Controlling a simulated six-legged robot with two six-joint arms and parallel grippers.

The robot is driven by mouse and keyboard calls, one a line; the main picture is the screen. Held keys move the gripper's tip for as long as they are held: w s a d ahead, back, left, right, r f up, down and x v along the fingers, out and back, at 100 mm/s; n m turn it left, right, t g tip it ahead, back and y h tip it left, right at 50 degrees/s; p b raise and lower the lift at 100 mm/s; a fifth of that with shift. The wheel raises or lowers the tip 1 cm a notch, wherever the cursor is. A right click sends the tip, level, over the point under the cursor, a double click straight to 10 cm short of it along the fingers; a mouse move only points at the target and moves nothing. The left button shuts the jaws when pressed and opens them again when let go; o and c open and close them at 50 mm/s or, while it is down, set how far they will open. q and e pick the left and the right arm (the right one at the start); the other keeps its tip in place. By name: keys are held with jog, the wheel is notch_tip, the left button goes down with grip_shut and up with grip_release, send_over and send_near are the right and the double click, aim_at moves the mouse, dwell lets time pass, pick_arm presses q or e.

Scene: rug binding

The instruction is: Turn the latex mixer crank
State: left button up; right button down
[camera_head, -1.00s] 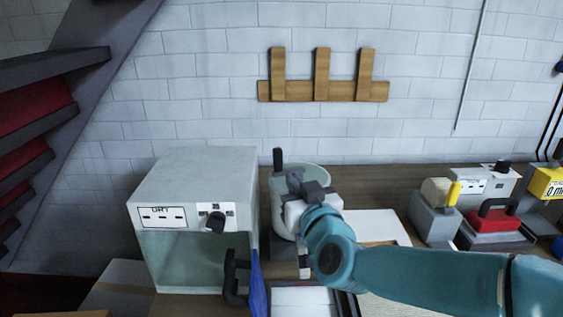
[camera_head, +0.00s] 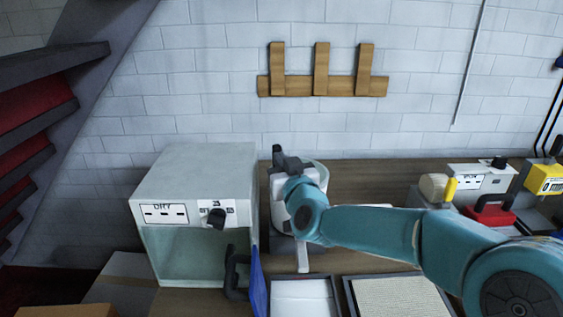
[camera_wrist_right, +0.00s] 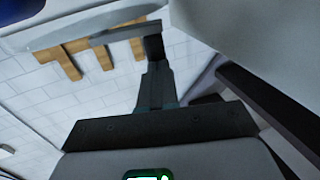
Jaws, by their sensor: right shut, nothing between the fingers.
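The latex mixer is a pale round pot (camera_head: 322,172) on the bench, just right of the drying cabinet. My right gripper (camera_head: 284,162) is over the pot's left side, and its wrist hides much of the mixer. The dark upright crank handle stands at the pot's rear left, and I cannot cleanly separate it from the dark gripper in the head view. In the right wrist view my gripper fingers (camera_wrist_right: 155,85) are together, close to a grey bar (camera_wrist_right: 118,34) that looks like the crank arm. The gripper holds nothing. My left gripper is out of view.
The grey cabinet (camera_head: 195,175) with a dark knob and handle stands close on the left. Framed trays (camera_head: 303,281) lie in front. A red block (camera_head: 490,214) and white and yellow devices are at right. A wooden rack (camera_head: 320,86) hangs on the wall.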

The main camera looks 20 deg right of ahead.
jog(key=shift+w+a, duration=0.25)
jog(key=shift+w, duration=0.05)
jog(key=shift+w+a, duration=0.3)
jog(key=shift+w, duration=0.4)
jog(key=shift+w+a, duration=0.15)
jog(key=shift+w, duration=1)
jog(key=shift+w, duration=0.1)
